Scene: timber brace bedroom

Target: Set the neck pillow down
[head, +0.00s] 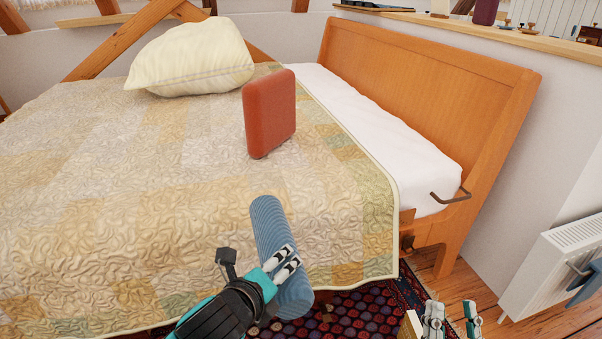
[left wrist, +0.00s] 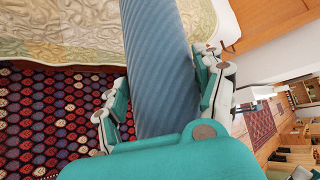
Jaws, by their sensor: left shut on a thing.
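The neck pillow is a blue ribbed roll (head: 268,222). My left gripper (head: 285,262) is shut on it near its lower end, at the near edge of the bed. In the left wrist view the pillow (left wrist: 158,65) runs between the two fingers of the left gripper (left wrist: 165,90) and extends beyond them over the bed. In the head view its upper end overlaps the quilt (head: 150,215); I cannot tell whether it touches. My right gripper (head: 452,318) is low at the right, its fingers apart, partly cut off by the frame edge.
A red-brown cushion-like block (head: 270,112) stands on the quilt, with a cream pillow (head: 190,58) behind it. A wooden headboard (head: 430,90) bounds the bed at the right. A patterned rug (left wrist: 60,115) covers the floor. A white radiator (head: 550,265) stands at far right. The quilt's left part is clear.

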